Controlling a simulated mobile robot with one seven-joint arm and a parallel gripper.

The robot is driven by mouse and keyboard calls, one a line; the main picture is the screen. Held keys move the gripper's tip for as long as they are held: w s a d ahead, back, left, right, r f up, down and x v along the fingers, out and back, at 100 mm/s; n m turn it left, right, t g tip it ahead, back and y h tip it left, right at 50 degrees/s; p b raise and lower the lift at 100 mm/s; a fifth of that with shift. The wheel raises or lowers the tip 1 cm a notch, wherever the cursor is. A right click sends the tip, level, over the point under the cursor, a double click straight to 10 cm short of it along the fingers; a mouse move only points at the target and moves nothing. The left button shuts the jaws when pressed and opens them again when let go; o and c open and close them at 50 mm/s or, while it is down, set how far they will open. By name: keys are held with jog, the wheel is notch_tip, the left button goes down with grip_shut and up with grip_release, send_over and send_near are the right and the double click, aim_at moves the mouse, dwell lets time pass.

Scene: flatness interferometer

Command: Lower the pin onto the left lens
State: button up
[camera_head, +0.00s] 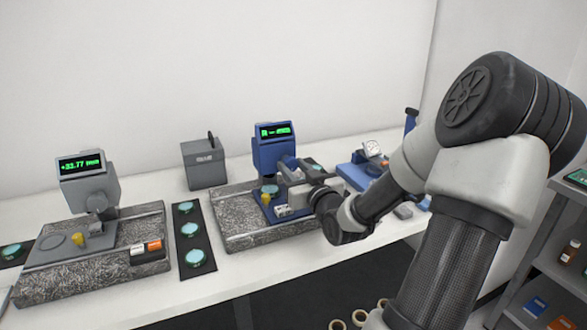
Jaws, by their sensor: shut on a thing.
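A blue gauge (272,140) with a green display stands on a grey speckled stone base (233,238). A pale green lens (269,189) lies below its head, on the left of its blue stage. My gripper (288,172) reaches in from the right, level with the lower part of the gauge head, and is shut on a small part there. My wrist and fingers hide much of this spot. I cannot make out the pin's tip or whether it touches the lens.
A grey gauge (89,180) reading about +33.77 stands at left on another stone base (45,290). A black strip (205,250) with several green lenses lies between the bases. A grey box (204,164) stands behind. A shelf (570,235) is at right.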

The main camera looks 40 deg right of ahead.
jog(key=shift+f+n+b, duration=0.1)
jog(key=shift+n+b, duration=0.25)
jog(key=shift+n, duration=0.05)
jog(key=n+b, duration=0.5)
jog(key=b, duration=0.1)
jog(key=shift+a+f, duration=0.1)
jog(key=shift+f, duration=0.05)
jog(key=n+b, duration=0.2)
jog(key=n, duration=0.2)
jog(key=shift+b, duration=0.4)
jog(key=n, duration=0.5)
jog(key=shift+r, duration=0.25)
jog(key=n, duration=0.6)
jog(key=o, duration=1.1)
